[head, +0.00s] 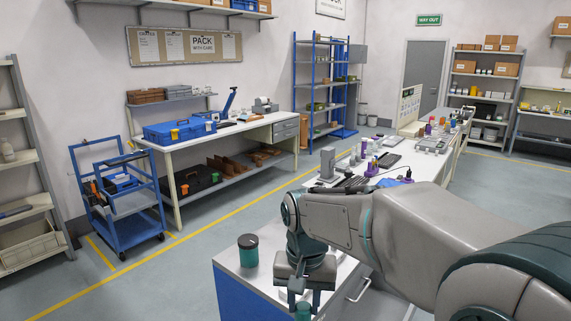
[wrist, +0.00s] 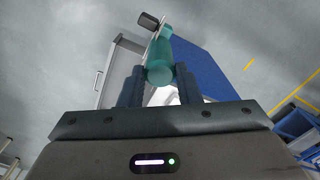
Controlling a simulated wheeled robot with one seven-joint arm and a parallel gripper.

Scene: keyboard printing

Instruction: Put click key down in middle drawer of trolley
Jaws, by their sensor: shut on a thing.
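My gripper (head: 303,297) points down over the near bench end and is shut on a teal cylindrical handle (head: 303,312). In the wrist view the teal handle (wrist: 160,70) sits between the two fingers (wrist: 160,88); I take it for the click key. Its far end is partly hidden, and I cannot tell whether the dark piece (wrist: 148,20) beyond it belongs to it. The blue trolley (head: 125,228) stands on the floor at the left, apart from my gripper. A grey tray or drawer (head: 133,204) sticks out at its middle level; its inside is hard to make out.
A teal jar with a dark lid (head: 248,251) stands on the near bench corner (head: 229,262), left of my gripper. The floor (head: 190,270) between bench and trolley is clear.

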